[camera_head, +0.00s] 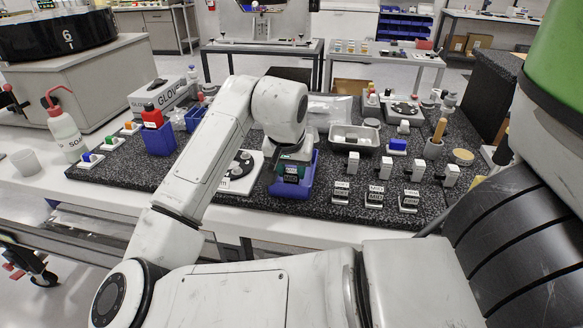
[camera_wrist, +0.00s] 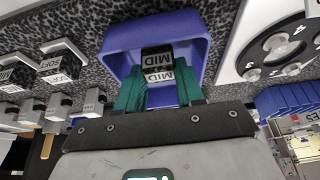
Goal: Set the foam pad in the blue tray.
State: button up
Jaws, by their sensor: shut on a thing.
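My gripper (camera_head: 292,168) is over the blue tray (camera_head: 276,190) near the middle of the counter. In the wrist view, its two green fingers (camera_wrist: 160,82) are shut on a small dark foam pad (camera_wrist: 158,66) with white labels reading MID. The pad is within the outline of the blue tray (camera_wrist: 150,36), whose walls rise around the fingertips. I cannot tell whether the pad touches the tray floor. In the head view the pad is mostly hidden by my gripper.
Several labelled blocks on stands (camera_head: 376,195) are to the right of the tray. A white dial plate (camera_head: 240,172) lies close on its left. A grey metal tray (camera_head: 355,137) and a blue bin (camera_head: 159,138) stand farther off.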

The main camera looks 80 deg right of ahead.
jog(key=o, duration=1)
jog(key=shift+f, duration=0.15)
jog(key=shift+o, duration=0.2)
jog(key=shift+r, duration=0.3)
jog(key=p+v, duration=0.1)
jog(key=v, duration=1)
jog(key=shift+a+r, duration=0.2)
jog(key=shift+r, duration=0.15)
